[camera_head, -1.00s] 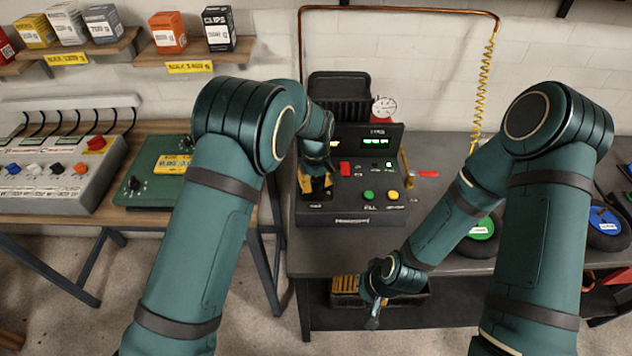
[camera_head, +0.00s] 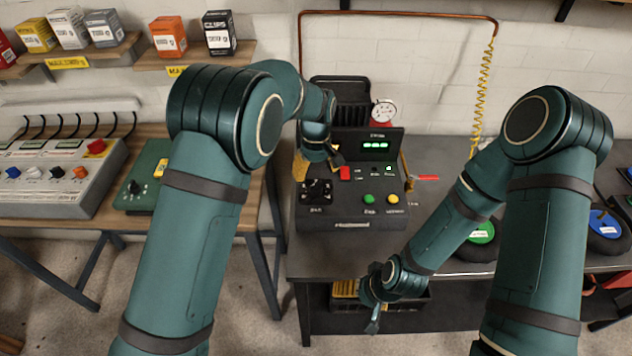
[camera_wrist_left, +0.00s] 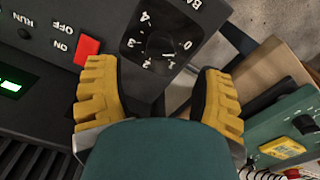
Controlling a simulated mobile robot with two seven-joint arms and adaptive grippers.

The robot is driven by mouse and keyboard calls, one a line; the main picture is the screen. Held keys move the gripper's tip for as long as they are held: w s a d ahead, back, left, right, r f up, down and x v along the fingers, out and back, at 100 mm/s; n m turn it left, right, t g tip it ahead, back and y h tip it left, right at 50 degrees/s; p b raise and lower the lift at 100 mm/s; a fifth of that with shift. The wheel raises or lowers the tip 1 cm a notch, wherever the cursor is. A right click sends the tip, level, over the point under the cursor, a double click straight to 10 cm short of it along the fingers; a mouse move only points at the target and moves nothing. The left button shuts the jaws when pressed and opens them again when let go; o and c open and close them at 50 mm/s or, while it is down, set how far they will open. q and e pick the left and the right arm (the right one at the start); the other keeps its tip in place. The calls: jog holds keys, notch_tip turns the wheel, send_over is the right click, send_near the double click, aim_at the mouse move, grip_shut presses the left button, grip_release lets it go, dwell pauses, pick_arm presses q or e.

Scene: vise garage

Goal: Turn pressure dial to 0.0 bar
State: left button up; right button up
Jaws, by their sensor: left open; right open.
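The pressure dial (camera_head: 316,191) is a black knob at the left front of the dark console (camera_head: 340,224). In the left wrist view the dial (camera_wrist_left: 163,38) shows white numbers from 0 to 4 around it; I cannot tell surely where its pointer stands. My left gripper (camera_head: 316,162) is just behind the dial, apart from it. Its yellow fingers (camera_wrist_left: 160,98) are spread open with nothing between them. A green readout (camera_head: 375,146) is lit on the console, its digits too small to read. My right gripper (camera_head: 374,318) hangs low before the table, open and empty.
A red switch (camera_head: 345,173) is close to the left gripper. Green (camera_head: 369,199) and yellow (camera_head: 392,199) buttons are to its right. A round gauge (camera_head: 384,111) stands behind. A green box (camera_head: 145,180) is on the wooden bench at left.

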aim_at(316, 183)
pick_arm(q)
notch_tip(316, 183, up, 6)
jog(key=shift+f, duration=0.15)
dwell(0.6)
